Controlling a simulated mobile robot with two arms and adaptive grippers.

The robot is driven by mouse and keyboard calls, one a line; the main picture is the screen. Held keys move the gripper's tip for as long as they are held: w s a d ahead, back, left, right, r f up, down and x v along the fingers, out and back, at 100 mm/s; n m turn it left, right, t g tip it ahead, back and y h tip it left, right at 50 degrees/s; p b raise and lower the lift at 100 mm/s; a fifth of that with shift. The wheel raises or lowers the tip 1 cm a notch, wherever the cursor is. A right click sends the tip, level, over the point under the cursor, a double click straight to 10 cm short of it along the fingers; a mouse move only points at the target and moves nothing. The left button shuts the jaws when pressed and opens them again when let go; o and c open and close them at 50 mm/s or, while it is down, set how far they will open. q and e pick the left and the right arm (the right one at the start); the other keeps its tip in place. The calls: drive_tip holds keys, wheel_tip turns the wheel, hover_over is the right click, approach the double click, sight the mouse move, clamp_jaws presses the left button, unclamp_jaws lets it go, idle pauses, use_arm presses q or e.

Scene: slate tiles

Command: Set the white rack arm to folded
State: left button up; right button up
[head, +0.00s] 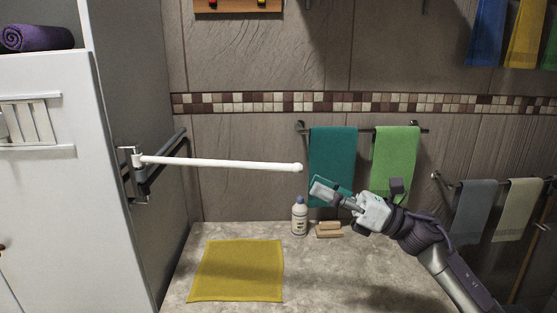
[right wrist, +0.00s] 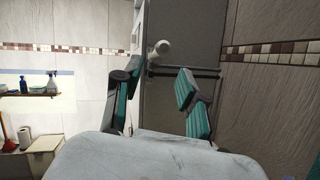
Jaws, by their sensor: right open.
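The white rack arm (head: 220,162) sticks out to the right from a metal bracket (head: 138,165) on the grey side of the tall cabinet. It is roughly level and ends in a rounded tip. My right gripper (head: 325,190) is just right of and below that tip in the head view, apart from it. In the right wrist view the rack arm's round end (right wrist: 160,48) shows end-on beyond the open, empty fingers (right wrist: 158,78) with teal pads. My left gripper is not in view.
Teal (head: 332,150) and green (head: 396,155) towels hang on a wall rail behind my right gripper. A white bottle (head: 299,216) and a brown block (head: 329,230) stand on the counter (head: 340,270) below. A yellow cloth (head: 238,270) lies under the rack arm.

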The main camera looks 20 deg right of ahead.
sight(278, 168)
drive_tip(key=p+x, duration=0.3)
drive_tip(key=x, duration=0.5)
drive_tip(key=shift+a+r+p, duration=0.15)
drive_tip(key=shift+r+p, duration=0.1)
drive_tip(key=shift+p, duration=0.05)
drive_tip(key=shift+w+a+r, duration=0.1)
drive_tip(key=shift+w+a, duration=0.3)
drive_tip(key=shift+a, duration=0.15)
drive_tip(key=shift+c, duration=0.3)
clamp_jaws()
